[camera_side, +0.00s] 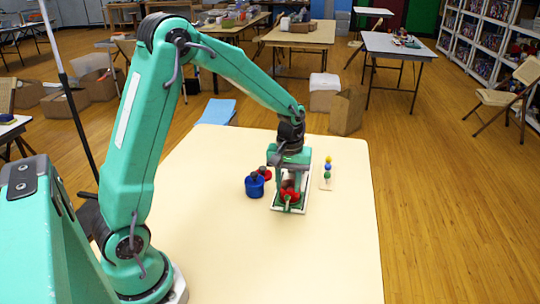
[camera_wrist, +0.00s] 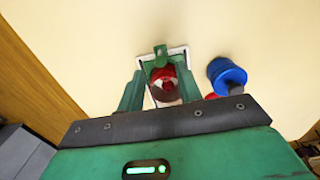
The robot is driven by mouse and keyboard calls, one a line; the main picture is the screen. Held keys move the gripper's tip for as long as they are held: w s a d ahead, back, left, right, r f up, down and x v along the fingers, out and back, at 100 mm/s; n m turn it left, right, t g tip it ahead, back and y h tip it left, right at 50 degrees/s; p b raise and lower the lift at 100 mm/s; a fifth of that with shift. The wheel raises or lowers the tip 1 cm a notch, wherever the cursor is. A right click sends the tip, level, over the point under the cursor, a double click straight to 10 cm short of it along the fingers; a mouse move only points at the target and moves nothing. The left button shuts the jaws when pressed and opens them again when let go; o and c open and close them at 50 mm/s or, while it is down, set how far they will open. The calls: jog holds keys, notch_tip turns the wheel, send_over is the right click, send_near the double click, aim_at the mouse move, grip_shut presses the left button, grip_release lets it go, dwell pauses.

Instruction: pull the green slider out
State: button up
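A white-rimmed tray or box (camera_side: 304,200) lies on the cream table. A green piece with a tab, which looks like the slider (camera_wrist: 160,52), sits at its far edge in the wrist view; in the side view green shows at the near end (camera_side: 287,205). A round red thing (camera_wrist: 165,82) is in the box, next to the green piece. My gripper (camera_side: 290,180) points down over the box. In the wrist view its two green fingers (camera_wrist: 160,78) stand apart on either side of the red thing. Contact with the green piece cannot be told.
A blue cylinder (camera_side: 254,188) with a dark knob stands left of the box, with a red thing (camera_side: 265,172) behind it. A small stand with coloured beads (camera_side: 327,170) is to the right. The table's front (camera_side: 310,260) is clear.

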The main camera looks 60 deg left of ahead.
jog(key=shift+r, duration=1.85)
